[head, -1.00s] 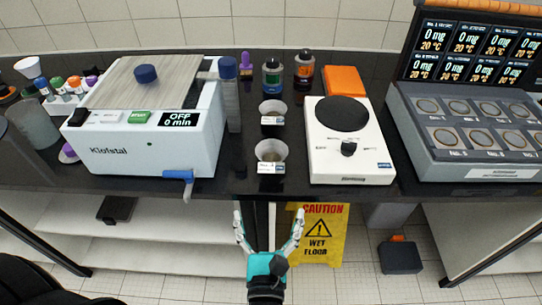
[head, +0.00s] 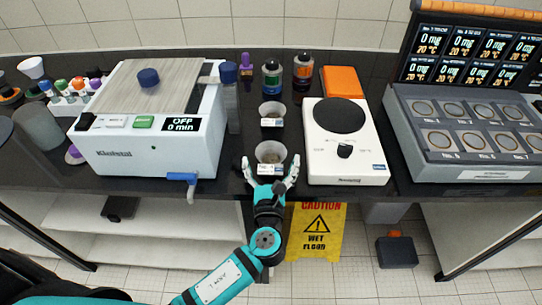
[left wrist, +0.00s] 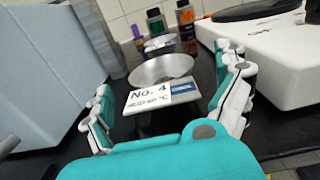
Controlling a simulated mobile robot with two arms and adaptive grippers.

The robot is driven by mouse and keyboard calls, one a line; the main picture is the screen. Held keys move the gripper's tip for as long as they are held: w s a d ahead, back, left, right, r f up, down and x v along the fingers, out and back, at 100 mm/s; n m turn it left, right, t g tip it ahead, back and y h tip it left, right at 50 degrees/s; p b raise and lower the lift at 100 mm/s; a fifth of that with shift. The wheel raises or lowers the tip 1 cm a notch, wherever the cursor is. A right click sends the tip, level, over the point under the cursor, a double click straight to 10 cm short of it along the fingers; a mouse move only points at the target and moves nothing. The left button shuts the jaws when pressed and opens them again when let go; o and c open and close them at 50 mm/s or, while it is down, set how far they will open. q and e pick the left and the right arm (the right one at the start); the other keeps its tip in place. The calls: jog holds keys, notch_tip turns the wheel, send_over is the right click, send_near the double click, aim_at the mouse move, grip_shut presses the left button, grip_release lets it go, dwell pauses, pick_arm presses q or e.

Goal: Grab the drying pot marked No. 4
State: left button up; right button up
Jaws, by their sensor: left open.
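The drying pot marked No. 4 (head: 270,156) is a small metal pot with a white label, standing near the front edge of the bench. Its label reads "No. 4" in the left wrist view, where the pot (left wrist: 161,69) stands straight ahead between the fingers. My left gripper (head: 270,176) is open, its fingers at either side of the pot's front. In the left wrist view the gripper (left wrist: 170,100) shows a finger on each side, apart from the pot. A second, similar pot (head: 272,113) stands behind; its label is too small to read. My right gripper is not in view.
A white Klofstal shaker (head: 150,130) stands close on the left and a white hot plate (head: 345,150) close on the right. Bottles (head: 272,76) stand behind. A grey multi-station unit (head: 465,135) is at the far right. A yellow wet-floor sign (head: 316,232) stands below the bench.

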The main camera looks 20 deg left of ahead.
pick_arm(q)
jog(key=shift+w+a, duration=0.2)
jog(key=shift+w, duration=0.4)
jog(key=c, duration=1.6)
jog(key=shift+c, duration=0.2)
